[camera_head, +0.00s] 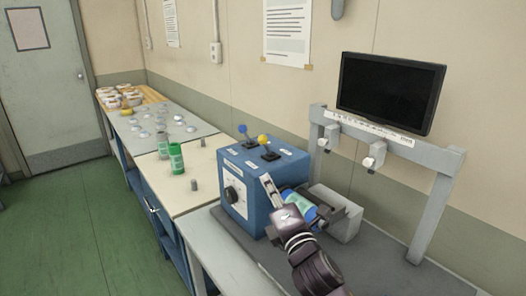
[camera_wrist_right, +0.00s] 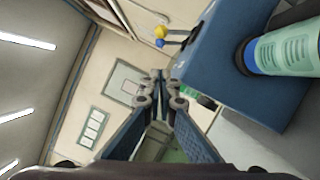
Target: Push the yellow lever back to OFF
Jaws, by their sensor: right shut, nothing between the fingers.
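The yellow lever (camera_head: 263,139) stands on top of the blue control box (camera_head: 231,187), beside a blue-knobbed lever (camera_head: 243,130). In the right wrist view the yellow knob (camera_wrist_right: 160,31) and the blue knob (camera_wrist_right: 160,43) show close together past the edge of the box (camera_wrist_right: 222,50). My right gripper (camera_head: 266,180) is shut and empty, in front of the box and below the yellow lever in the picture, apart from its knob. Its fingertips (camera_wrist_right: 156,80) meet in the wrist view. The OFF marking is too small to read. My left gripper is not in view.
A grey frame (camera_head: 432,215) with a black screen (camera_head: 390,93) stands at the right. Green containers (camera_head: 176,158) stand on the bench to the left.

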